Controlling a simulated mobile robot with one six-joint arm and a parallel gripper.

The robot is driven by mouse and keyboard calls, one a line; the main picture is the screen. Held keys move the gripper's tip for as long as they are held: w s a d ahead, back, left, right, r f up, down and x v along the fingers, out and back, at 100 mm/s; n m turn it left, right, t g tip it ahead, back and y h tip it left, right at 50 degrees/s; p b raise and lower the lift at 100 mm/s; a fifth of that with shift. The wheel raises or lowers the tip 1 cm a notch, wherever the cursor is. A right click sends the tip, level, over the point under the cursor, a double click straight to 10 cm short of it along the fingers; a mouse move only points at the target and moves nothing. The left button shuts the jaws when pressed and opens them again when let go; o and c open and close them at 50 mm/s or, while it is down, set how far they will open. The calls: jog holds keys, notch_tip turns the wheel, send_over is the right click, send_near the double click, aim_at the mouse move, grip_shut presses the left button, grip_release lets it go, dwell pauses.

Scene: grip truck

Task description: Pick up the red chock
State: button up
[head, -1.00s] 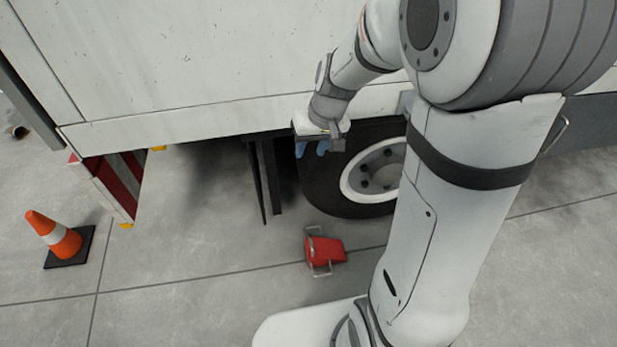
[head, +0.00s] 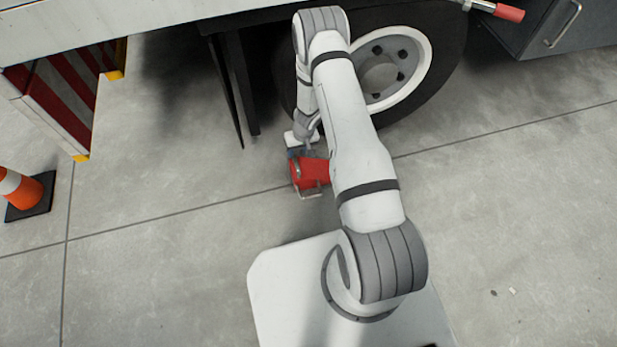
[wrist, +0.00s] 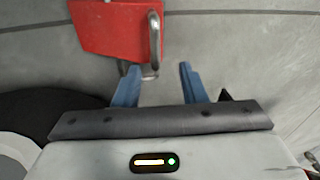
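The red chock (head: 311,172) lies on the concrete floor in front of the truck wheel, with metal handles on it; my arm hides its right part in the head view. In the wrist view the red chock (wrist: 108,27) is at the top, left of centre, with a metal handle at its right side. My gripper (wrist: 157,72) is open, its two blue fingers spread apart with nothing seen held between them. The handle's lower end is close to the left finger; I cannot tell if they touch. In the head view my gripper (head: 302,152) is just behind the chock, partly hidden.
The truck wheel (head: 385,70) and a dark mudflap (head: 232,85) stand close behind my gripper. A striped red and white panel (head: 60,95) hangs at the left. An orange cone (head: 27,190) stands at the far left. The floor left of the chock is clear.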

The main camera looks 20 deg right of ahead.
send_over(297, 163)
jog(key=f, duration=0.4)
jog(key=shift+s+d+b, duration=0.3)
jog(key=shift+s+b, duration=0.05)
jog(key=shift+s, duration=0.05)
jog(key=f, duration=0.2)
jog(key=f+b, duration=0.1)
jog(key=f, duration=0.1)
jog(key=a+f+b, duration=0.1)
jog(key=f, duration=0.1)
jog(key=shift+w, duration=0.4)
grip_shut()
jog(key=shift+w+d+r, duration=0.1)
